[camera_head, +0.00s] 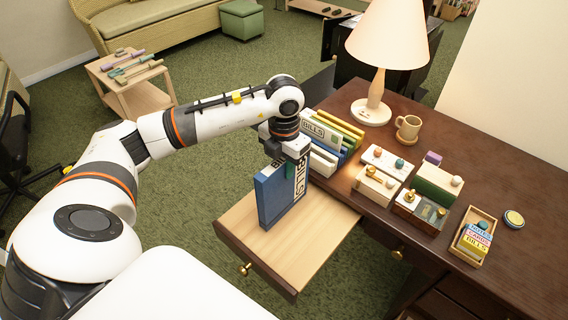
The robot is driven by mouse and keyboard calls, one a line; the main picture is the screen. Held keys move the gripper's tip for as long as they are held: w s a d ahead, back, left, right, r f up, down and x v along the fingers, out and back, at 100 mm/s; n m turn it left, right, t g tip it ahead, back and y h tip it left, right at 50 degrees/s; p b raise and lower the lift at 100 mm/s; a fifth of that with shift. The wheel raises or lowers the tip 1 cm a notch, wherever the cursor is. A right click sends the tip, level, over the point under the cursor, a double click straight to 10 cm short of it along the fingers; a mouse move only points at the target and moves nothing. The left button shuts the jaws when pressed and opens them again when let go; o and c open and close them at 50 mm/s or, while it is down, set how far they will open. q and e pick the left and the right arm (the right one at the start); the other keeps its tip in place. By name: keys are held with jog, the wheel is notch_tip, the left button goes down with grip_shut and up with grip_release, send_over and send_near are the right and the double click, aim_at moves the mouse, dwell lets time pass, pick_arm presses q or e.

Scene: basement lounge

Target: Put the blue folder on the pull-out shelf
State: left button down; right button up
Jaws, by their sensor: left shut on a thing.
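The blue folder (272,197), with a white label reading BILLS, stands upright over the pull-out shelf (318,229). My left gripper (294,160) is shut on its upper right part from above. The folder's lower edge appears at or just above the wooden surface; I cannot tell whether it touches. The pull-out shelf is a light wood board with a brass knob, extended from the left side of the dark desk (530,230). My right gripper is not in view.
Behind the shelf, a rack of folders (330,135) stands on the desk. A lamp (388,45), a mug (408,127), several small boxes and a card tray (473,237) occupy the desktop. A low wooden table (130,85) with tools stands at the far left. The shelf's right part is clear.

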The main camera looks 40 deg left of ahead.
pick_arm(q)
jog(key=c, duration=1.2)
grip_release()
jog(key=shift+f, duration=0.1)
jog(key=shift+o, duration=0.2)
notch_tip(320, 180, up, 12)
jog(key=shift+r, duration=0.2)
